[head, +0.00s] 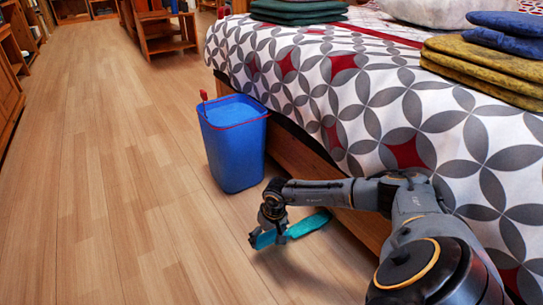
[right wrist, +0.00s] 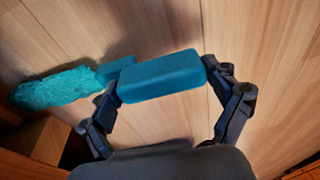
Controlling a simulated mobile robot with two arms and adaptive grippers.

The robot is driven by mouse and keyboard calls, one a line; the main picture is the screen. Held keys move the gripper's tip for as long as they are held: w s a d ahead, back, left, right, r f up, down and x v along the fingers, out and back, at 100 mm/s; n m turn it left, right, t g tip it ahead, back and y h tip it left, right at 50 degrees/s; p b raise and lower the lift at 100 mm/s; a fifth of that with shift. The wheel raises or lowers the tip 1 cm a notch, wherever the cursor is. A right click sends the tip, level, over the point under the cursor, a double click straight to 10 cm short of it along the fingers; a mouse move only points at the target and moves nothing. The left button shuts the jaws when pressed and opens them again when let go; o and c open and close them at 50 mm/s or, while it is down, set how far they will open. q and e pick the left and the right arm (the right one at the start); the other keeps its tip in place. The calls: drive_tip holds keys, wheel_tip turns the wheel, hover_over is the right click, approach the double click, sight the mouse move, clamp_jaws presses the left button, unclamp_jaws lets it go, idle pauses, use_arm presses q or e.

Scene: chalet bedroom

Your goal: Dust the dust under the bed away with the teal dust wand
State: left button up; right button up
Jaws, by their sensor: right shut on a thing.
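The teal dust wand has a block handle (right wrist: 162,76) and a fluffy head (right wrist: 68,86), both seen in the right wrist view. My right gripper (head: 272,232) is shut on the handle, low over the floor beside the bed. In the head view the wand's fluffy head (head: 309,224) points right, toward the bed's wooden side. The bed (head: 310,165) has a patterned cover in white, grey and red. The space under the bed is hidden, and no dust shows. My left gripper is not in view.
A blue bucket (head: 233,148) with a red handle stands on the floor against the bed, just beyond my right gripper. Folded green cloths (head: 298,12) and yellow cloths (head: 490,68) lie on the bed. The wooden floor (head: 110,170) at left is clear.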

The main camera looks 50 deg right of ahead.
drive_tip(key=shift+w+d+f+b, duration=0.1)
drive_tip(key=shift+w+b, duration=0.15)
drive_tip(key=shift+w, duration=0.2)
drive_tip(key=shift+w+d+f+b, duration=0.1)
drive_tip(key=shift+w+b, duration=0.15)
drive_tip(key=shift+w, duration=0.2)
drive_tip(key=shift+w+d+r, duration=0.1)
drive_tip(key=shift+w+r, duration=0.1)
drive_tip(key=shift+w, duration=0.1)
drive_tip(key=shift+s+r+p, duration=0.15)
drive_tip(key=shift+s+p, duration=0.25)
drive_tip(key=shift+s, duration=0.1)
drive_tip(key=shift+s+a+p, duration=0.2)
drive_tip(key=shift+s+p, duration=0.25)
drive_tip(key=shift+s, duration=0.15)
drive_tip(key=shift+s+a+p, duration=0.2)
drive_tip(key=shift+s+p, duration=0.2)
drive_tip(key=shift+s, duration=0.2)
drive_tip(key=shift+s+a+f, duration=0.1)
drive_tip(key=shift+s+f, duration=0.1)
drive_tip(key=shift+s, duration=0.25)
